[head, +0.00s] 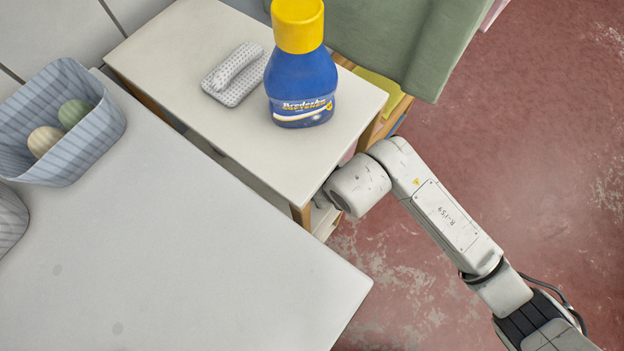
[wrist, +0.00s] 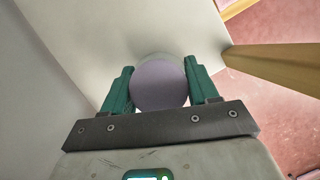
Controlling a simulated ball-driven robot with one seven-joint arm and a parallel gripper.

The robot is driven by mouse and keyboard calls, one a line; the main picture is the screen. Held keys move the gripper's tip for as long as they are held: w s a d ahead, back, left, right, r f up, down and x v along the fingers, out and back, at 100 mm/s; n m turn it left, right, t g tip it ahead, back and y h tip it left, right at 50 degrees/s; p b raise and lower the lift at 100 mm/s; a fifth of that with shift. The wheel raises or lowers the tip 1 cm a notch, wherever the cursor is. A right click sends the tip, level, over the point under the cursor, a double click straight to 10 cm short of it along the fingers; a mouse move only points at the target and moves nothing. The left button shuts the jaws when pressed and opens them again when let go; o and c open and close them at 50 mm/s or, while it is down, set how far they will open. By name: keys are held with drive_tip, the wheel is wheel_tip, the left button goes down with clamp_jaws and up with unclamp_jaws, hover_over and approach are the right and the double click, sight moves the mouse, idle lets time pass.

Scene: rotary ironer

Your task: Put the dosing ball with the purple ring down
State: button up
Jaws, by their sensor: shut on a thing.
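In the wrist view my gripper (wrist: 158,68) has its two green fingers closed on either side of a round, greyish-purple thing (wrist: 159,88), which I take to be the dosing ball with the purple ring. Its far edge looks paler, and a separate ring cannot be made out. Behind it is a plain white surface (wrist: 90,50); I cannot tell whether the ball touches it. In the head view my arm reaches to the right side of the small white table, and my gripper and the ball are hidden at its edge.
A blue softener bottle (head: 300,85) with a yellow cap and a grey dotted brush-like thing (head: 235,75) stand on the small table (head: 165,60). A striped basket (head: 85,150) holds two balls. A wooden leg (wrist: 275,65) is right of my gripper. Red floor (head: 540,150) lies open at right.

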drive_tip(key=a, duration=0.3)
drive_tip(key=shift+w+p, duration=0.3)
drive_tip(key=shift+w, duration=0.05)
drive_tip(key=shift+f, duration=0.3)
drive_tip(key=o, duration=1.1)
drive_tip(key=shift+f, duration=0.1)
drive_tip(key=shift+c, duration=0.2)
drive_tip(key=shift+s+d+r, duration=0.1)
drive_tip(key=shift+d+r, duration=0.1)
drive_tip(key=shift+r, duration=0.35)
drive_tip(key=shift+s+d+r, duration=0.1)
drive_tip(key=shift+s+d, duration=0.15)
drive_tip(key=s+d+b, duration=0.2)
drive_tip(key=s+d, duration=0.3)
drive_tip(key=s, duration=0.5)
drive_tip(key=shift+d, duration=0.15)
